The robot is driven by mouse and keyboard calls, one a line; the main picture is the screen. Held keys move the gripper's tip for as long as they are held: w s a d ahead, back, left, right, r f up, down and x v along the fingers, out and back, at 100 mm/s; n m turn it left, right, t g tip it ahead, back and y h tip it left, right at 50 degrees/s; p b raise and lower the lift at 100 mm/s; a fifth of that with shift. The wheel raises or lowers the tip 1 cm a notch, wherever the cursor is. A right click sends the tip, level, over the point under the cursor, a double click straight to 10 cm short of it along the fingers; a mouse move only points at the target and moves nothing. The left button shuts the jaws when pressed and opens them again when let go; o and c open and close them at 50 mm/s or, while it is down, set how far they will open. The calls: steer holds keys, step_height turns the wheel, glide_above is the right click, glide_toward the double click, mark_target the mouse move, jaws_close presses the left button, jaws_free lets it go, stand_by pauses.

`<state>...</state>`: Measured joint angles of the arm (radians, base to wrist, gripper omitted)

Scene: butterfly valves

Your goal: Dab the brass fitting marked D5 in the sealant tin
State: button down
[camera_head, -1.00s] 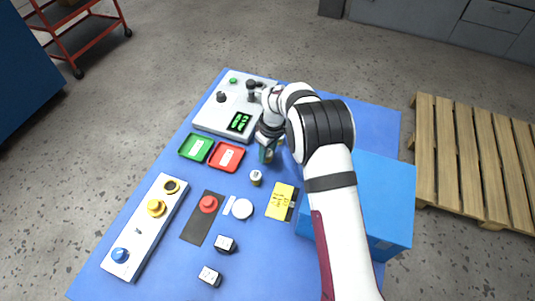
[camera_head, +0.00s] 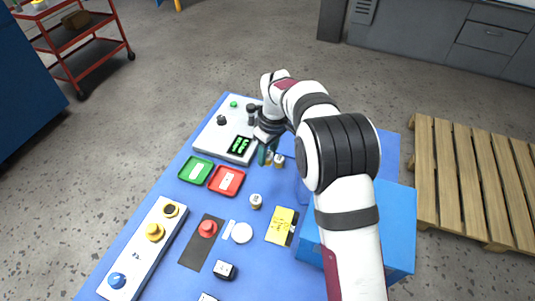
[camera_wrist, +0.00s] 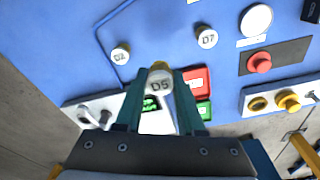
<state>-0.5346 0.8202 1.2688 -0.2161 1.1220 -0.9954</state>
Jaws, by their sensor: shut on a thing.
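The brass fitting marked D5 (camera_wrist: 159,84) has a white top and sits between the fingertips of my gripper (camera_wrist: 159,100) in the wrist view. The gripper is shut on it. In the head view my gripper (camera_head: 267,155) is beside the grey console's near right corner, and its fingers partly hide D5. A round white-topped thing (camera_head: 242,233), perhaps the sealant tin, is on the blue mat beside a small label I cannot read. It also shows at the top of the wrist view (camera_wrist: 256,19), well apart from D5.
Fitting D2 (camera_wrist: 121,54) stands close to my gripper. Fitting D7 (camera_wrist: 207,36) stands between the gripper and the white round thing. Green (camera_head: 195,170) and red trays (camera_head: 226,181) lie left. A blue box (camera_head: 398,235) stands right, by my arm. A red button (camera_head: 208,228) is nearby.

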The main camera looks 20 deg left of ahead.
steer(key=s+a+f, duration=0.1)
steer(key=s+a, duration=0.1)
steer(key=s, duration=0.8)
glide_above(241, 231)
steer(key=shift+s+d+f, duration=0.2)
steer(key=shift+f, duration=3.25)
steer(key=shift+f, duration=0.55)
step_height(241, 231, up, 7)
steer(key=shift+w+r, duration=0.1)
steer(key=shift+w, duration=0.05)
